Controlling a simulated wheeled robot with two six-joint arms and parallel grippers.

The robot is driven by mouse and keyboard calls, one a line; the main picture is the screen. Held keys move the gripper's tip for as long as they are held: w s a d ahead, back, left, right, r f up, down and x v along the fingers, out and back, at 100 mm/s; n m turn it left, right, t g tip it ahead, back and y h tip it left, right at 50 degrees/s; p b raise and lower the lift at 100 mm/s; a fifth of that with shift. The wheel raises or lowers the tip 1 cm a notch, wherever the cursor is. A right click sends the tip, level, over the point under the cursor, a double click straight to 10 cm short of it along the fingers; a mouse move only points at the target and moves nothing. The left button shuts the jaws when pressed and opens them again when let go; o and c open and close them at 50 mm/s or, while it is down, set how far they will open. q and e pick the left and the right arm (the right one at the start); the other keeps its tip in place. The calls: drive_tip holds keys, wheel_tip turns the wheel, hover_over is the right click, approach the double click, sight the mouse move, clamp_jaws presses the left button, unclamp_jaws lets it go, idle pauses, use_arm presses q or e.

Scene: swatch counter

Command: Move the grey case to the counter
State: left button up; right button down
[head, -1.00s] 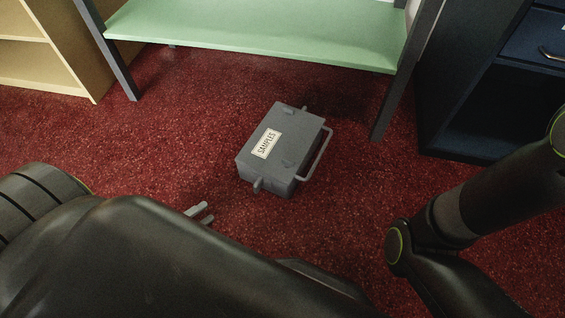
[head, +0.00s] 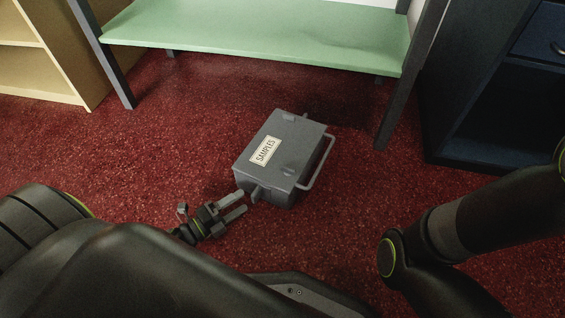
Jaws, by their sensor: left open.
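The grey case (head: 283,150) lies flat on the red carpet in the middle of the head view. It has a white label reading SAMPLES, a handle (head: 320,163) on its right side and a small knob on its near end. My left gripper (head: 241,202) is open at the near left corner of the case, its fingertips close to the knob. I cannot tell whether they touch it. My right arm comes in from the right, and its gripper is out of view. No counter top can be made out with certainty.
A green shelf (head: 260,35) on dark metal legs stands behind the case. A tan bookcase (head: 40,60) is at the back left, and a dark blue cabinet (head: 490,110) with a drawer is at the right. Red carpet (head: 140,150) is clear around the case.

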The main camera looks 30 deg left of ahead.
sight(253, 196)
use_arm(q)
drive_tip(key=shift+w+d+f+b, duration=0.2)
drive_tip(key=shift+w+b, duration=0.1)
drive_tip(key=b+x, duration=0.1)
drive_tip(key=x, duration=0.1)
drive_tip(key=b+x, duration=0.1)
drive_tip(key=shift+w+d+f, duration=0.25)
drive_tip(key=shift+w, duration=0.1)
drive_tip(key=shift+w+d+r, duration=0.1)
drive_tip(key=shift+w+d, duration=0.05)
drive_tip(key=shift+w, duration=0.1)
drive_tip(key=shift+c, duration=0.2)
clamp_jaws()
drive_tip(key=shift+r, duration=0.15)
